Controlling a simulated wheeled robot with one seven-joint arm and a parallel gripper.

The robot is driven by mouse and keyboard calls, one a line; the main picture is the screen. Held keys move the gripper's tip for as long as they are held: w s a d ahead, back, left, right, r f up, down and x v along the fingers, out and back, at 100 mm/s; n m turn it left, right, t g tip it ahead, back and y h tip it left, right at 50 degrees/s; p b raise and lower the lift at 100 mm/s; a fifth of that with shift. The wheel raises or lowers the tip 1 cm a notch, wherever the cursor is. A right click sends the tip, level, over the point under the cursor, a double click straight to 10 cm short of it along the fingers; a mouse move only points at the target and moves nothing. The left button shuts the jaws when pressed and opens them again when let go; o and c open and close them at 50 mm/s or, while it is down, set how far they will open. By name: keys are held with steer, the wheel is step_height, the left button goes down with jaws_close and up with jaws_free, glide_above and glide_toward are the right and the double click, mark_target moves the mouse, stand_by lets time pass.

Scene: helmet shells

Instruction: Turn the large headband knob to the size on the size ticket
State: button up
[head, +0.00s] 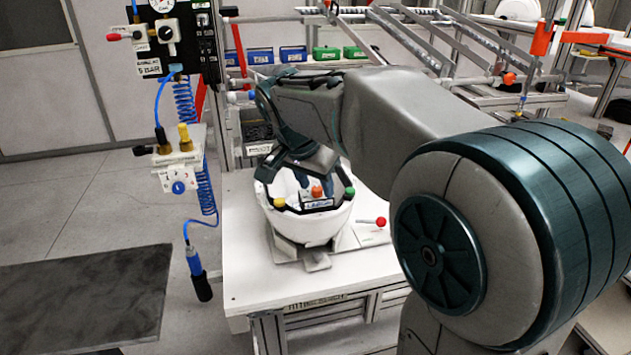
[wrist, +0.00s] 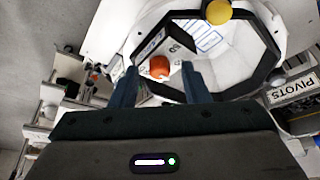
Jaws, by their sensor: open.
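A white helmet shell (head: 312,226) sits open side up in a holder on the bench, with a dark angular headband (wrist: 270,50) inside its rim. An orange knob (wrist: 159,67) is on the headband; it also shows in the head view (head: 317,191). My gripper (wrist: 160,72) is open, its two fingers on either side of the orange knob; contact cannot be told. A yellow knob (wrist: 218,12) and a green knob (head: 350,192) are also on the headband. A pale printed label (head: 318,203) is below the orange knob; its writing is unreadable.
A red-ended lever (head: 380,221) stands right of the shell. The white bench (head: 255,285) is clear in front. An air panel with blue hoses (head: 180,170) hangs at left. Blue and green bins (head: 292,54) stand behind. A PIVOTS label (wrist: 292,90) is beside the shell.

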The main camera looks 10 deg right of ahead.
jaws_close()
steer(key=shift+n, duration=0.3)
steer(key=n+t+y+b, duration=0.1)
steer(key=n, duration=0.2)
steer(key=shift+s+d+n, duration=0.1)
steer(key=shift+d+n, duration=0.05)
steer(key=shift+n, duration=0.25)
steer(key=n+y, duration=0.1)
steer(key=n, duration=0.1)
steer(key=n+y+b, duration=0.1)
steer(key=n, duration=0.1)
steer(key=shift+d+t, duration=0.15)
steer(key=shift+t, duration=0.15)
steer(key=n+y, duration=0.1)
steer(key=n, duration=0.4)
steer(key=shift+d+y+b, duration=0.15)
steer(key=shift+y+b, duration=0.15)
steer(key=shift+y, duration=0.1)
steer(key=n, duration=0.2)
steer(key=n+g+y, duration=0.1)
steer(key=n, duration=0.1)
steer(key=shift+d+n+y+b, duration=0.1)
steer(key=shift+n+y+b, duration=0.2)
steer(key=shift+n+b, duration=0.1)
